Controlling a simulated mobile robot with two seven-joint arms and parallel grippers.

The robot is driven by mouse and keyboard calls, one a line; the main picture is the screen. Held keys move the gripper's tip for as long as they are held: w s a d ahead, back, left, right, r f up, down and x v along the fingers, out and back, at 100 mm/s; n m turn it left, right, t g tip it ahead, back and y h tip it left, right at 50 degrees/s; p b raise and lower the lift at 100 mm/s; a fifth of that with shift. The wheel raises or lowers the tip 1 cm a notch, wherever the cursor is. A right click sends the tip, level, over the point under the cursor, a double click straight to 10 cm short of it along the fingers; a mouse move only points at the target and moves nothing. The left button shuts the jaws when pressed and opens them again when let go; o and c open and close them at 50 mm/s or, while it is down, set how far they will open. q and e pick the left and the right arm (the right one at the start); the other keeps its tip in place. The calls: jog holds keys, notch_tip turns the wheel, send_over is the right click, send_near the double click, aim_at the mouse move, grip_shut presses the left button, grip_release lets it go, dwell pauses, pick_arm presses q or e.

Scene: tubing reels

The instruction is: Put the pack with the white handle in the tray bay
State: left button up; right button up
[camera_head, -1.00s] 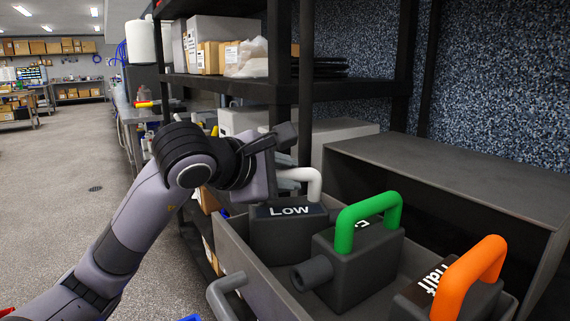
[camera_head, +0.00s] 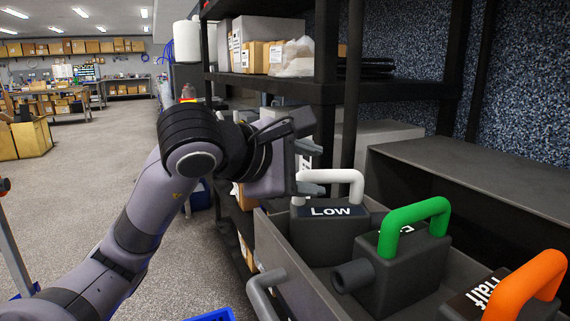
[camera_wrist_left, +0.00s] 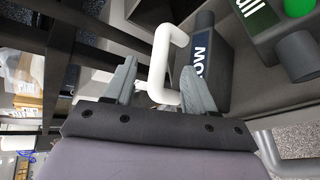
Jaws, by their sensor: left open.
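The pack with the white handle (camera_head: 347,175) is dark grey, with a "Low" label (camera_head: 330,211). It sits upright in the left end of a grey open-topped tray (camera_head: 277,243). My left gripper (camera_head: 308,168) is open at the left end of the white handle, its fingers one above the other in the head view. In the left wrist view part of the white handle (camera_wrist_left: 160,60) reaches between the two open fingers (camera_wrist_left: 160,88). I cannot tell whether they touch it. My right gripper is not in view. I cannot tell which place is the tray bay.
A pack with a green handle (camera_head: 416,213) and one with an orange handle (camera_head: 524,287) stand to the right in the same tray. A grey box-like shelf (camera_head: 480,170) lies behind. A dark rack with an upright post (camera_head: 326,90) stands close behind my gripper.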

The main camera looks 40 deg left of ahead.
pick_arm(q)
jog(key=v, duration=0.6)
jog(key=shift+s, duration=0.2)
dwell(0.4)
